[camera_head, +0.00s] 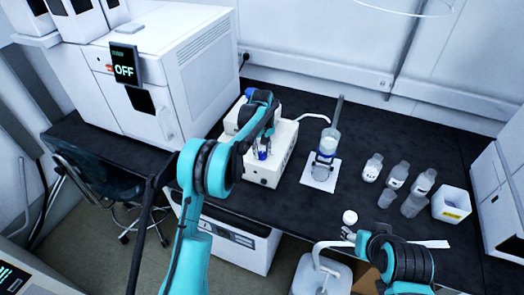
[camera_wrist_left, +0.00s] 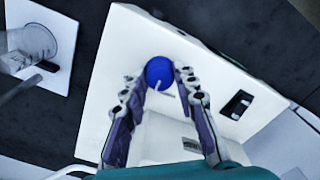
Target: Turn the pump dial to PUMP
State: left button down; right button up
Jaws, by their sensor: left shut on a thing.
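The blue pump dial (camera_head: 262,155) is on the white pump box (camera_head: 264,175) on the dark bench. My left gripper (camera_head: 260,146) reaches down over the box from behind the dial. In the wrist view its two fingers (camera_wrist_left: 161,88) are closed on the dial, one on each side. Any lettering around the dial is too small or hidden to read. My right gripper (camera_head: 348,236) is low at the front, away from the pump; its fingers are unclear.
A glass column (camera_head: 327,145) on a white base stands right of the pump, joined by a tube. Several clear bottles (camera_head: 397,175) and a white box (camera_head: 451,205) are farther right. A large white instrument with an OFF display (camera_head: 124,70) stands left. A chair is below the bench.

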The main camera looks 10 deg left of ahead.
aim_at(262, 153)
pick_arm(q)
jog(key=m, duration=0.5)
jog(key=shift+m+p, duration=0.3)
jog(key=shift+m, duration=2.2)
jog(key=c, duration=1.2)
grip_release()
notch_tip(262, 153, up, 12)
